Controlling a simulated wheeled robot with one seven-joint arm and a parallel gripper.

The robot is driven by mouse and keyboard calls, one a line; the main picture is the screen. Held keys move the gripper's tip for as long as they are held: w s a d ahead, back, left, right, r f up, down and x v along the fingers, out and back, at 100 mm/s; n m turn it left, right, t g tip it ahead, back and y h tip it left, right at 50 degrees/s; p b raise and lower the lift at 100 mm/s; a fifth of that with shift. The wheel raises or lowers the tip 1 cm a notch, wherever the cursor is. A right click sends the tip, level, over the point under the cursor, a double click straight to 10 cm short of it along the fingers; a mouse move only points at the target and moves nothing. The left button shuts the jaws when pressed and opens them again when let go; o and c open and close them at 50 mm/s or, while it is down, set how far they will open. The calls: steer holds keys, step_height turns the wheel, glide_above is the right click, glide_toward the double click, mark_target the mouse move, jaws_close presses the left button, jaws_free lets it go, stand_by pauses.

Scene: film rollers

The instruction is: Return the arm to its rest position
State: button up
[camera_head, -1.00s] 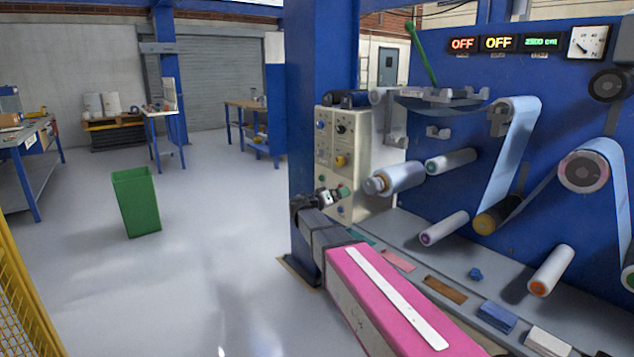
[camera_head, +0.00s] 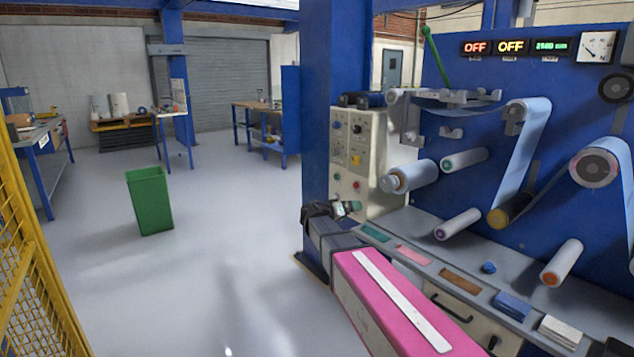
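My arm, pink with a white strip and dark grey joints, reaches forward from the bottom of the head view. My gripper (camera_head: 347,209) is small and dark at its far end, in front of the lower left part of the cream control panel (camera_head: 346,145). It appears just below the panel's green and red buttons. Whether its fingers are open or shut is too small to tell. No held object can be made out.
The blue film machine (camera_head: 560,120) with its rollers fills the right side. Coloured pieces lie on its grey ledge (camera_head: 405,228). A blue column (camera_head: 336,75) stands behind my arm. A green bin (camera_head: 150,201) stands on open floor at left, beyond a yellow mesh fence (camera_head: 35,270).

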steer(key=s+d+f+n+g+y, duration=0.1)
steer(key=s+d+f+g+y, duration=0.35)
steer(key=s+f, duration=0.45)
steer(key=s+d+f+n+g+y, duration=0.1)
steer(key=s+d+f+g+y, duration=0.3)
steer(key=s+f, duration=0.55)
steer(key=s+a+f+n+y, duration=0.1)
steer(key=s+f+y, duration=0.3)
steer(key=s, duration=0.5)
steer(key=shift+s+a+f+y, duration=0.15)
steer(key=shift+a+y, duration=0.1)
steer(key=shift+y, duration=0.3)
